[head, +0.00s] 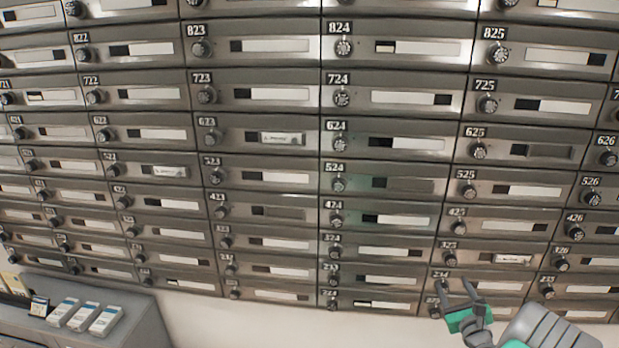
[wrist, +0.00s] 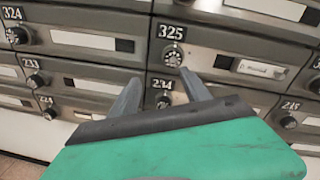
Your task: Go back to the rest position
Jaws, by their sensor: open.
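My gripper (head: 472,291) is at the lower right of the head view, in front of the low mailboxes around 325 and 234. Its two grey fingers stand apart with nothing between them. In the wrist view my gripper (wrist: 155,85) shows its fingers pointing at the boxes, below the round dial of mailbox 325 (wrist: 195,56). I cannot tell whether a fingertip touches the box front. The green gripper body hides part of the boxes below.
A wall of grey numbered mailboxes (head: 262,170) with dials and label slots fills the view. A grey cabinet (head: 140,305) stands at the lower left with several small white boxes (head: 84,316) on top. White wall shows below the mailboxes.

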